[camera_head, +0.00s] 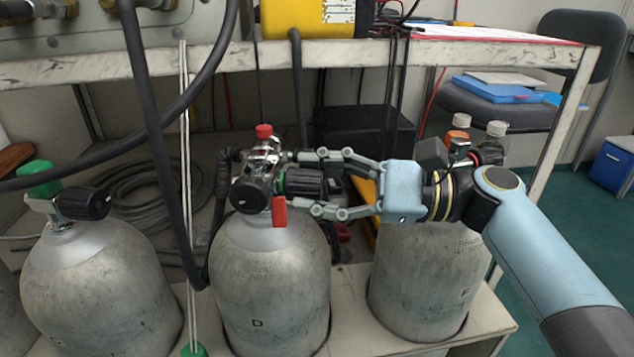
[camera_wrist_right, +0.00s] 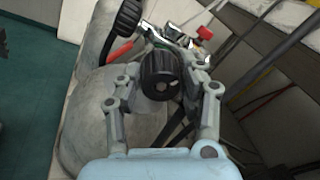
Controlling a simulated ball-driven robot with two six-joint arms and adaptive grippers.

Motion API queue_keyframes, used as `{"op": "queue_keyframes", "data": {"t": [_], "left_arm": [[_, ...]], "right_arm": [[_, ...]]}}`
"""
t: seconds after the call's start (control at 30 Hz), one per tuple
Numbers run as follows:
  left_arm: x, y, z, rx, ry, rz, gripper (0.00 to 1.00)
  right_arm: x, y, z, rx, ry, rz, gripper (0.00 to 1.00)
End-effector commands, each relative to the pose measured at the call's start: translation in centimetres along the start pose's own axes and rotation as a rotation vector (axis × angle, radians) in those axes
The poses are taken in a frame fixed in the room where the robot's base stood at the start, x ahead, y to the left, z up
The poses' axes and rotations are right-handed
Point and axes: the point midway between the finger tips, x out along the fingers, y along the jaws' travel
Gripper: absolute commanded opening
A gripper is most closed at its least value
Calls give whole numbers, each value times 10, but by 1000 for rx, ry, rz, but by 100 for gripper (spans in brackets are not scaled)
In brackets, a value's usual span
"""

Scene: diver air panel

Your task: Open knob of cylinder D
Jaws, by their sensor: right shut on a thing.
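Cylinder D (camera_head: 262,290), a grey tank marked "D", stands in the middle of the rack in the head view. Its chrome valve (camera_head: 262,163) sits on top, with a black knob (camera_head: 305,183) on the valve's right side. My right gripper (camera_head: 298,184) comes in from the right, with one finger above the knob and one below, shut on it. In the right wrist view the black knob (camera_wrist_right: 160,75) sits between the two fingers. A red tag (camera_head: 279,212) hangs under the valve by the lower finger. My left gripper is not in view.
A cylinder with a green cap (camera_head: 40,178) and black knob stands at left, and another cylinder (camera_head: 425,280) stands at right under my arm. Black hoses (camera_head: 140,90) hang at left. A shelf edge (camera_head: 330,52) with a yellow case runs above.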

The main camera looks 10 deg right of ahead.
Motion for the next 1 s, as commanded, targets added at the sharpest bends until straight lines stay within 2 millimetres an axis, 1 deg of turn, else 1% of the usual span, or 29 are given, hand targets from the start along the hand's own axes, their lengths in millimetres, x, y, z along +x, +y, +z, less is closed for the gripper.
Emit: {"op": "queue_keyframes", "data": {"t": [0.2,0.23,0.37,0.4,0.63,0.73,0.87,1.0], "left_arm": [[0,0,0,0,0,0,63],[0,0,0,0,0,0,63],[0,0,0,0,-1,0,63],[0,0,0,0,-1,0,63],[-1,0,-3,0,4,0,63],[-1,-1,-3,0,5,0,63],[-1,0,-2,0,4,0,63],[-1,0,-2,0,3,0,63]], "right_arm": [[0,1,-1,3,2,2,6],[0,1,-1,3,2,2,42],[0,1,-1,3,1,2,59],[0,1,-1,3,1,2,62],[-1,0,0,2,1,1,62],[-6,1,-1,2,3,2,62],[-27,1,-1,1,6,5,62],[-59,1,-2,2,8,6,62]]}}
